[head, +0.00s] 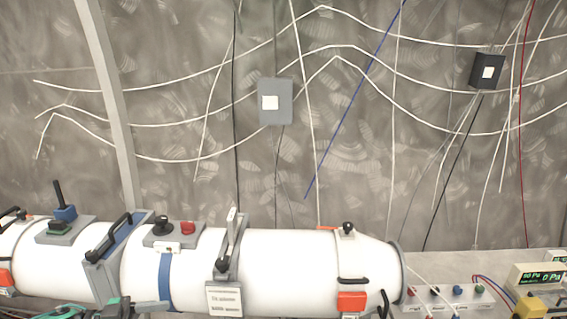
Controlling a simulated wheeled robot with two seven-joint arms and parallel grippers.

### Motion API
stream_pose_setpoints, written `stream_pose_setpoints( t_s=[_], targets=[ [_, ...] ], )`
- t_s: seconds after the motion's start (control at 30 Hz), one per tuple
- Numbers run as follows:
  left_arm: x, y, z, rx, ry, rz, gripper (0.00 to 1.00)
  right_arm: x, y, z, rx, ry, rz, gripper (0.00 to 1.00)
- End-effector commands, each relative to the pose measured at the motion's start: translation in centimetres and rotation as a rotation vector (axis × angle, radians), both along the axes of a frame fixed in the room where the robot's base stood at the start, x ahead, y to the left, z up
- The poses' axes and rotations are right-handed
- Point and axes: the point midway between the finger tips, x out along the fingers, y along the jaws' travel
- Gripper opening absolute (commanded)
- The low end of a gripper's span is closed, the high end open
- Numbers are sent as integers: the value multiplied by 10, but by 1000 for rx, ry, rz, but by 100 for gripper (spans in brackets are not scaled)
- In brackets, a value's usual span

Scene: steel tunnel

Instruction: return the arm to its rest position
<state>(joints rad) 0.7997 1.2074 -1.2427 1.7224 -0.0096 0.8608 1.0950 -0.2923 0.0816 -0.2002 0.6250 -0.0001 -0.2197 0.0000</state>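Neither of my grippers can be made out in the head view, and I cannot see my arms clearly. A long white cylinder (290,262) lies across the lower left and middle, with grey clamps, black handles and a blue band on it. Dark green and grey parts (115,307) show at the bottom left edge, cut off by the frame; I cannot tell what they belong to.
A bench panel (440,268) at the lower right carries several coloured knobs, a pressure display (538,276) and a yellow device (530,307). Behind, a grey wall (180,60) holds cables and two switch boxes, one grey (285,108), one black (478,78).

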Motion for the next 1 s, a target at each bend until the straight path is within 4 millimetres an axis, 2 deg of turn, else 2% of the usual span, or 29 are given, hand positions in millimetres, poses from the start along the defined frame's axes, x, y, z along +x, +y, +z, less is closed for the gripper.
stream_pose_setpoints(
  t_s=[0.03, 0.2, 0.47, 0.67, 0.8, 0.9, 1.0],
  targets=[
    [0, -10, -3, -6, -2, 5, 53, -3, 0, 0, 0, 4, 0, 38],
    [3, -36, -12, -9, -21, 47, 53, -13, -1, -1, -1, 16, 0, 38],
    [5, -84, -28, -11, -48, 144, 53, -3, 0, 0, -1, 5, 0, 38],
    [2, -133, -43, -4, -55, 284, 53, -10, 0, -1, 0, 13, -1, 38],
    [-4, -163, -54, 28, -32, 440, 53, -12, 1, -1, 1, 16, -1, 38],
    [-11, -173, -63, 73, 7, 558, 53, -11, 2, -1, 1, 15, -1, 38],
    [-20, -173, -74, 135, 66, 673, 53, -11, 2, -1, 2, 14, -2, 38]
  ],
)
